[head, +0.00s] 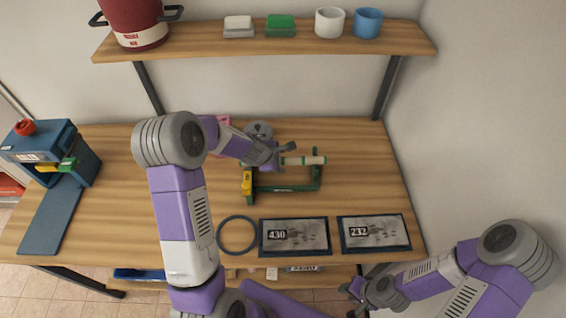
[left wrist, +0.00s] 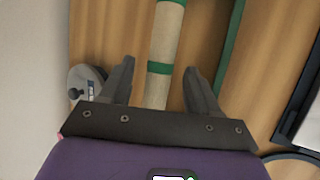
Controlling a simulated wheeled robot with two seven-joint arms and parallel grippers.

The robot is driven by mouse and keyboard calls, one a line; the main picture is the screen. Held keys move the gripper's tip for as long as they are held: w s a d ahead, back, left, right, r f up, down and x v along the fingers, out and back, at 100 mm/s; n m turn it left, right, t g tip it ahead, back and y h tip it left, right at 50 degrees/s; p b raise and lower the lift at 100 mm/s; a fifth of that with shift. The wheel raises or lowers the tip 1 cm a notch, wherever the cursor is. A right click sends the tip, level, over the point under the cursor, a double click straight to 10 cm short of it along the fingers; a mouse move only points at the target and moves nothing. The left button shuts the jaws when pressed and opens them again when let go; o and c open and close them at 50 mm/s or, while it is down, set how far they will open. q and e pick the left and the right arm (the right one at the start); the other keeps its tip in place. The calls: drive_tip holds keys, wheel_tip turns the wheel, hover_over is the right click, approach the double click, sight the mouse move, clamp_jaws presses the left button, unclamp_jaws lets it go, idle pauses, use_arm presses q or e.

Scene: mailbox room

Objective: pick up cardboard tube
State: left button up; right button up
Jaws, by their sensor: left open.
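The cardboard tube (head: 305,160) is tan with green bands and lies across the top of a green stand (head: 290,188) on the table. In the left wrist view the tube (left wrist: 165,45) runs lengthwise between the fingers, with a gap on each side. My left gripper (head: 283,155) is at the tube's left end. The left wrist view shows this gripper (left wrist: 160,85) open, its two fingers spread around the tube's line. My right gripper (head: 358,290) is low at the table's front right edge, away from the tube; its jaw state is unclear.
A grey round object (head: 259,130) sits just behind my left gripper. A dark ring (head: 237,235) and two framed plates, 430 (head: 294,251) and 232 (head: 374,247), lie in front. A blue box (head: 75,150) stands at left. A shelf (head: 200,45) hangs above the back.

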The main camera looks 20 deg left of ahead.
use_arm(q)
drive_tip(key=shift+w+d+f, duration=0.1)
drive_tip(key=shift+w+f, duration=0.1)
drive_tip(key=shift+f, duration=0.1)
clamp_jaws()
